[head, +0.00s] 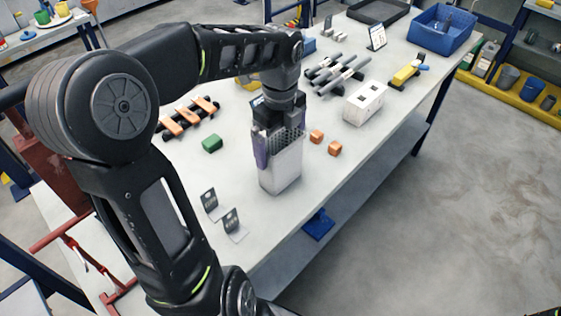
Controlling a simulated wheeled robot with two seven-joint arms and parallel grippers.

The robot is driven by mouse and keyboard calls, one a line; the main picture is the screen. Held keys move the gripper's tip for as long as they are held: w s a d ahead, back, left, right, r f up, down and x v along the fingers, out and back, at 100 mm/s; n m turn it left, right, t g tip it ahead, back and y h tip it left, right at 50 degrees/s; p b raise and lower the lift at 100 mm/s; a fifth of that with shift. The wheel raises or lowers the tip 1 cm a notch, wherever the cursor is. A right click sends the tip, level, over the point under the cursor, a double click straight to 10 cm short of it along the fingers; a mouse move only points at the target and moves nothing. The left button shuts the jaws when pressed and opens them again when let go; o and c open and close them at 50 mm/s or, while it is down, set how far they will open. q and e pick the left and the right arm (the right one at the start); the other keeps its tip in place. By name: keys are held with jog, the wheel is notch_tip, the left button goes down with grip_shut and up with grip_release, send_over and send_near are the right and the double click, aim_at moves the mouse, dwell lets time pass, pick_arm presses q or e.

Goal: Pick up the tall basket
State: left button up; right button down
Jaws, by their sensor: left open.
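The tall basket (283,172) is a light grey, upright box with a perforated upper part, standing on the white workbench near its front edge. My left gripper (277,140) points down over the top of the basket, its fingers straddling the upper part. A purple-grey finger shows at the basket's left side. The jaws are open; whether they touch the basket walls cannot be told. The gripper hides part of the basket's rim. My right gripper does not show.
Small orange blocks (334,148) lie right of the basket, a green block (212,144) to its left. Small grey brackets (233,222) stand in front-left. A white box (364,103), a rack of dark rods (333,74) and a blue bin (442,29) are farther back.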

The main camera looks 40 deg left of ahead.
pick_arm(q)
jog(key=shift+f+p, duration=0.4)
jog(key=shift+f, duration=2)
jog(key=c, duration=1.2)
jog(key=shift+r, duration=0.1)
notch_tip(320, 180, up, 10)
jog(key=shift+f+b, duration=0.1)
jog(key=shift+b, duration=0.3)
